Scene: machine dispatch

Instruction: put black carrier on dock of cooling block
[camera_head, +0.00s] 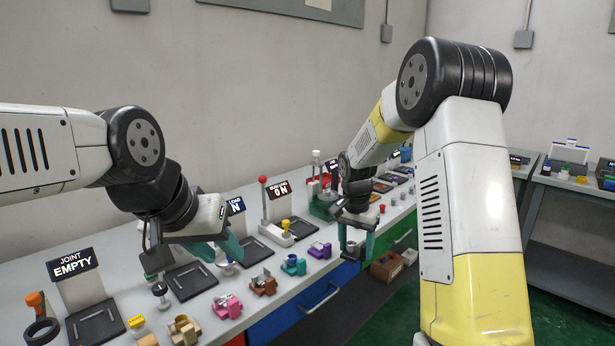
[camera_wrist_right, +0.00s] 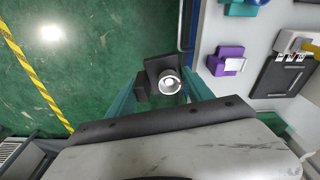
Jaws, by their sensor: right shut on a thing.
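My right gripper (camera_head: 356,238) is shut on a black carrier, seen in the right wrist view (camera_wrist_right: 152,68) between the teal fingers. The carrier has a round silver piece on it. It is held out past the bench's front edge, over the green floor. I cannot tell which station is the cooling block; several signed stations with dark plates stand along the bench, and some signs are partly hidden.
The grey bench (camera_head: 232,318) carries several small coloured holders along its front edge, including a purple one (camera_head: 319,250) and a pink one (camera_head: 227,306). A sign reading JOINT EMPTY (camera_head: 73,263) stands at the left. A brown box (camera_head: 386,266) is below the bench.

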